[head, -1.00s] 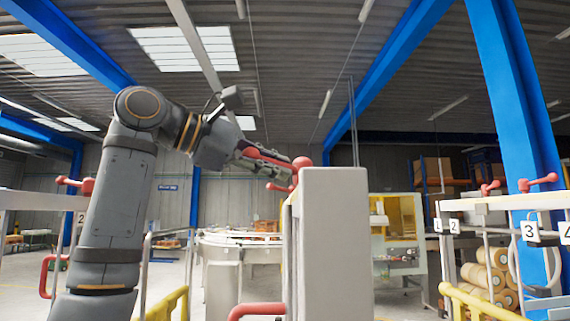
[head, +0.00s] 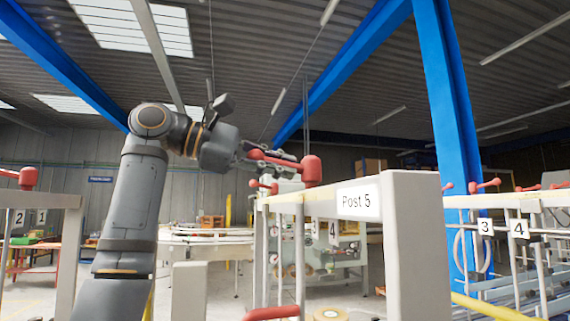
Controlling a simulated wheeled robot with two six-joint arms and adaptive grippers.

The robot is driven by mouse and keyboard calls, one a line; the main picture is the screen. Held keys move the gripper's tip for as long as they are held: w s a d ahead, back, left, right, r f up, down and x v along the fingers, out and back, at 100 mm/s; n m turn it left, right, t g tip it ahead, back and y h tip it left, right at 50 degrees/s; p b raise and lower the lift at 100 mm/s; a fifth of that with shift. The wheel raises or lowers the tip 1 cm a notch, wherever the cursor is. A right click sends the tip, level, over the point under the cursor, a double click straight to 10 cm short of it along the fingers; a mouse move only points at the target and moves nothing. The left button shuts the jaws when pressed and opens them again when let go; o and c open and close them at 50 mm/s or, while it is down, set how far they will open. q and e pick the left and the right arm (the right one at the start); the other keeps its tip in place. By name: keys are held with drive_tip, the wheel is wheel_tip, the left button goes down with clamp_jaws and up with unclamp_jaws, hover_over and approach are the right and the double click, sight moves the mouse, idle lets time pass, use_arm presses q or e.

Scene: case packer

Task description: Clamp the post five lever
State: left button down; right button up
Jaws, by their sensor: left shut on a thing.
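The Post 5 sign (head: 359,201) is on a white-topped frame in the middle of the head view. A red lever (head: 312,172) with a thick round hub stands on top of this frame. Its arm points left and lies between the fingers of my left gripper (head: 282,162), which is shut on it. The fingers partly hide the lever's arm. My left arm comes up from the lower left and bends over toward the lever. My right gripper is not in view.
Another red lever (head: 262,187) sits just behind and left of the held one. A frame with signs 3 and 4 (head: 487,227) stands at right, and one with signs 2 and 1 (head: 19,217) at left. A blue column (head: 452,150) rises behind. A round conveyor (head: 205,238) is farther back.

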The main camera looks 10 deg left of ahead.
use_arm(q)
drive_tip(key=c, duration=1.3)
unclamp_jaws()
drive_tip(key=shift+a, duration=0.1)
drive_tip(key=v, duration=1.2)
drive_tip(key=shift+a, duration=0.1)
